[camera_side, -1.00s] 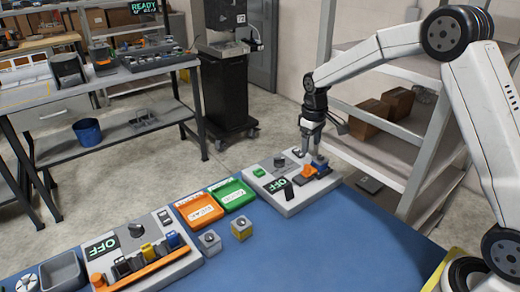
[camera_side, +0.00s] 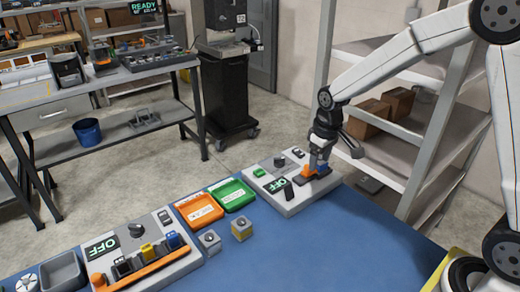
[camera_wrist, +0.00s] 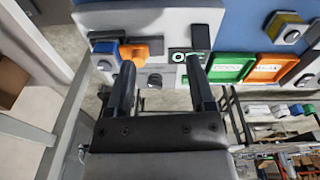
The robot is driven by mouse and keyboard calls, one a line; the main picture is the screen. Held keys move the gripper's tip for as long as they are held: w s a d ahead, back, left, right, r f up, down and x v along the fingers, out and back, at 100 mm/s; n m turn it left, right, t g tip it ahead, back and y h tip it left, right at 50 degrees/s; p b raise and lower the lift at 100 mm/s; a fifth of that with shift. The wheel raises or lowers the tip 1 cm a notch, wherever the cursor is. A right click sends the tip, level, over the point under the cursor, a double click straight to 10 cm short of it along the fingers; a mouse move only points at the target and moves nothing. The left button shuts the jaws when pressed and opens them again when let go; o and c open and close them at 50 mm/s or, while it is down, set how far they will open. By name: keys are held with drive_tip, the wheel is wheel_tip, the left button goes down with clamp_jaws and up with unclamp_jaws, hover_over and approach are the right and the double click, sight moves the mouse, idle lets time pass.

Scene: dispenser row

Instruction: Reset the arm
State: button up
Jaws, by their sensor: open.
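My gripper (camera_side: 318,162) is over the right end of the far control panel (camera_side: 292,207), pointing down. In the wrist view its two dark fingers (camera_wrist: 160,64) stand wide apart, with nothing held between them. An orange part (camera_wrist: 138,50) and a small blue part lie on the panel by the left fingertip; whether they touch it I cannot tell. The orange part (camera_side: 308,174) also shows beside the fingers in the side view. The panel's display (camera_side: 293,188) reads OFF; a dark knob (camera_side: 280,161) and a green button (camera_side: 259,172) sit near it.
An orange tray (camera_side: 200,222) and a green tray (camera_side: 240,203) lie left of the panel on the blue table (camera_side: 310,250). Two small blocks stand before them. A second panel (camera_side: 190,262) also reads OFF. Metal shelving (camera_side: 375,130) stands close behind my arm.

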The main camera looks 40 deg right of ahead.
drive_tip(key=s+a+f, duration=0.1)
drive_tip(key=s+a, duration=0.1)
drive_tip(key=s, duration=0.5)
drive_tip(key=s+a+m+t, duration=0.1)
drive_tip(key=s+a, duration=0.1)
drive_tip(key=s, duration=0.5)
drive_tip(key=shift+s+a+f+t, duration=0.15)
drive_tip(key=shift+a+f+t, duration=0.15)
drive_tip(key=shift+f, duration=0.1)
idle(1.1)
